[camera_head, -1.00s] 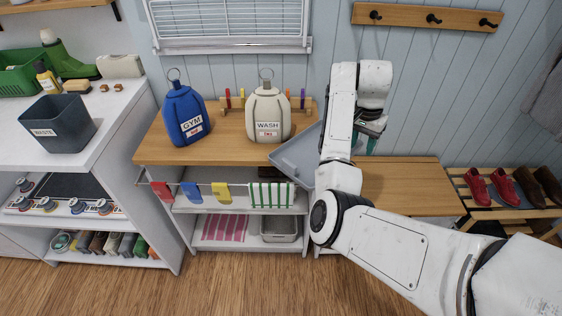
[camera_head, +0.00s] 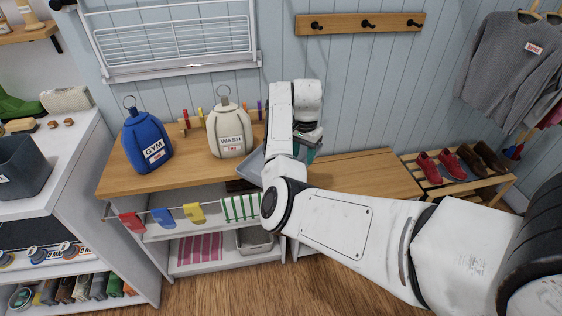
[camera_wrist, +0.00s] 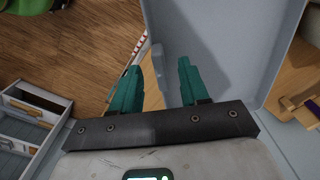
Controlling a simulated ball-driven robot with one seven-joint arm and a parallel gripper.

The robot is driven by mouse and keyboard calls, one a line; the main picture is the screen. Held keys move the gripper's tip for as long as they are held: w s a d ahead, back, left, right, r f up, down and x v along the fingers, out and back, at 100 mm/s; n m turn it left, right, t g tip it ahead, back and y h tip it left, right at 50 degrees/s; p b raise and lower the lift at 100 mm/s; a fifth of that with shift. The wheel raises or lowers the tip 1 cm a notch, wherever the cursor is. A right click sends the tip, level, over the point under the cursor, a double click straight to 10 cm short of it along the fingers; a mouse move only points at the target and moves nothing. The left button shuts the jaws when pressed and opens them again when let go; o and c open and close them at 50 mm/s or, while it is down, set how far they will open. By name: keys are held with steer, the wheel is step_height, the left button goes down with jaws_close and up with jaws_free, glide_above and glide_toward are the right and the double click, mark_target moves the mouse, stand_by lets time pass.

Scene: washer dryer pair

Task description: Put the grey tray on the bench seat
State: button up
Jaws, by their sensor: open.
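The grey tray (camera_head: 252,165) sits at the right end of the wooden countertop, mostly hidden behind my arm in the head view. In the wrist view the tray (camera_wrist: 215,40) fills the middle and right, with a raised rim. My gripper (camera_wrist: 158,70) is open, its teal fingers on either side of part of the tray's near rim; I cannot tell if they touch it. In the head view my gripper (camera_head: 310,150) is partly hidden by my wrist. The bench seat (camera_head: 365,173) is a bare wooden top right of the counter, partly covered by my arm.
A blue GYM bag (camera_head: 146,142) and a cream WASH bag (camera_head: 230,133) stand on the countertop (camera_head: 185,178). A shoe rack (camera_head: 470,180) with red and brown shoes is right of the bench. Wall hooks (camera_head: 368,26) are above.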

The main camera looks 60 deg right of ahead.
mark_target(303, 160)
steer(key=shift+f, duration=1.55)
jaws_close()
